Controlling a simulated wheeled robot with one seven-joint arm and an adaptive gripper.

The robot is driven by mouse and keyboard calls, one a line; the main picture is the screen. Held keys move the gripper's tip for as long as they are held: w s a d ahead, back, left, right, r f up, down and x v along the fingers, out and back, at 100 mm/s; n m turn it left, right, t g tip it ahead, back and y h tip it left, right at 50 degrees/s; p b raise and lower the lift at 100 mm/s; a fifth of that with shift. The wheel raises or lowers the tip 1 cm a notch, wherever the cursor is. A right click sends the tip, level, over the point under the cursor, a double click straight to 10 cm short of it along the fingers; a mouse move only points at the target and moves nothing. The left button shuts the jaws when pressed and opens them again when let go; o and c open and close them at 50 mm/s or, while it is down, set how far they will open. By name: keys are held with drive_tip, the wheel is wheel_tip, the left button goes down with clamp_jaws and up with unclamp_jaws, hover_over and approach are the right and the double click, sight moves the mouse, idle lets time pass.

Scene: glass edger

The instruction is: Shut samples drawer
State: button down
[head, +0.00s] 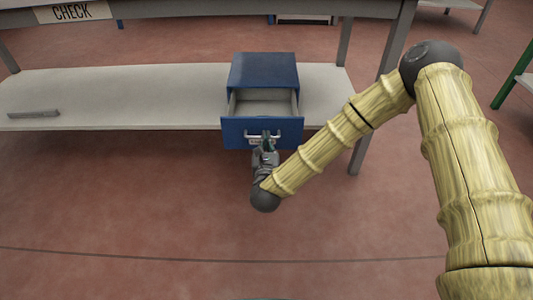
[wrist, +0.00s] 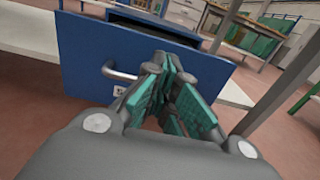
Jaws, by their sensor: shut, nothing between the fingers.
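The samples drawer (head: 235,131) is a blue-fronted drawer pulled out of a blue cabinet (head: 263,70), with its pale inside showing and looking empty. It has a silver bar handle and a small label. In the wrist view the drawer front (wrist: 85,55) fills the upper left, with the handle (wrist: 118,74) just left of the fingers. My gripper (head: 265,143) is at the drawer front by the handle. Its teal-padded fingers (wrist: 165,72) are shut with nothing between them. I cannot tell whether the fingertips touch the front.
The cabinet stands on a grey lower shelf (head: 130,95) of a bench. A grey bar (head: 33,113) lies at the shelf's left. A bench leg (head: 366,140) stands right of the cabinet. A CHECK sign (head: 73,12) hangs above. The red floor in front is clear.

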sight(266, 123)
drive_tip(key=shift+w+b, duration=1.25)
drive_tip(key=shift+w, duration=1.9)
